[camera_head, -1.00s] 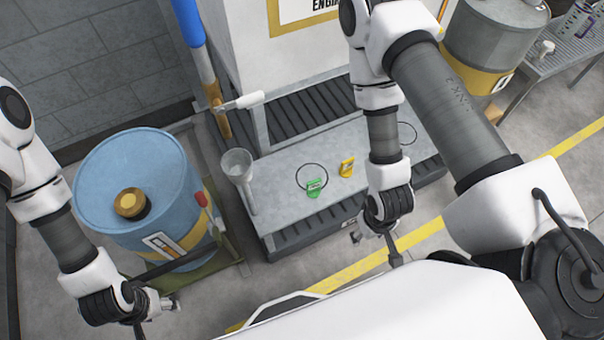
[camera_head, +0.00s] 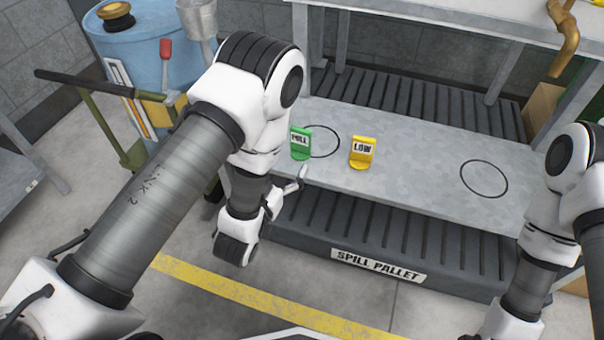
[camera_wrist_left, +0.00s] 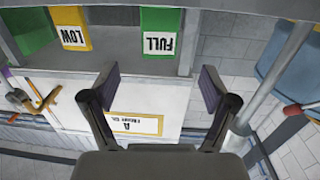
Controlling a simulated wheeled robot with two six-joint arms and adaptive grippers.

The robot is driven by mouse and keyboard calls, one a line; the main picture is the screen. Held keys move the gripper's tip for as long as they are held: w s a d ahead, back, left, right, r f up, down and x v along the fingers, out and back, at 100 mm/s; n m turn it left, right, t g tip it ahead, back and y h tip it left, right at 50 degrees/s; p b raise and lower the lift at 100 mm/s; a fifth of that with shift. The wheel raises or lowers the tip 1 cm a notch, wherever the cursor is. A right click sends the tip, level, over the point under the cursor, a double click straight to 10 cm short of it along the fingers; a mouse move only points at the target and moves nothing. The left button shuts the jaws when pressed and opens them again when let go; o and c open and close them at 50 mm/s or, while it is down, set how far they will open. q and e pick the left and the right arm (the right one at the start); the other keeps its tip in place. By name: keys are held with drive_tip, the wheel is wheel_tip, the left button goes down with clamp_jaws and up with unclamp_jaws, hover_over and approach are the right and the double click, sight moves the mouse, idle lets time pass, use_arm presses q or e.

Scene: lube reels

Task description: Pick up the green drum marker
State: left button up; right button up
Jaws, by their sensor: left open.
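The green drum marker (camera_head: 300,144), labelled FULL, stands upright on the grey metal shelf beside a black ring. In the left wrist view the green marker (camera_wrist_left: 161,32) is ahead of the fingers, near the top and upside down. My left gripper (camera_head: 290,188) is just in front of and below the marker at the shelf's front edge. In the left wrist view my left gripper (camera_wrist_left: 160,86) is open, with nothing between its fingers, apart from the marker. My right arm is at the right edge; its gripper is out of frame.
A yellow marker (camera_head: 362,152) labelled LOW stands right of the green one; it shows in the wrist view too (camera_wrist_left: 70,27). A second black ring (camera_head: 484,179) lies further right. A blue drum (camera_head: 140,50) stands back left. The black spill pallet (camera_head: 400,235) lies below the shelf.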

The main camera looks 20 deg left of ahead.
sight(300, 137)
use_arm(q)
drive_tip(key=w+p, duration=0.1)
drive_tip(key=p, duration=0.1)
drive_tip(key=w+p, duration=0.2)
drive_tip(key=shift+d+r+p, duration=0.15)
drive_tip(key=shift+r+p, duration=0.05)
drive_tip(key=shift+p, duration=0.2)
drive_tip(key=w, duration=0.1)
drive_tip(key=w+b, duration=0.2)
drive_tip(key=w, duration=0.1)
drive_tip(key=shift+w+d+f, duration=0.1)
drive_tip(key=shift+d, duration=0.15)
drive_tip(key=shift+w, duration=0.35)
use_arm(e)
drive_tip(key=shift+a+r, duration=0.1)
drive_tip(key=shift+r, duration=0.65)
use_arm(q)
drive_tip(key=c, duration=1.1)
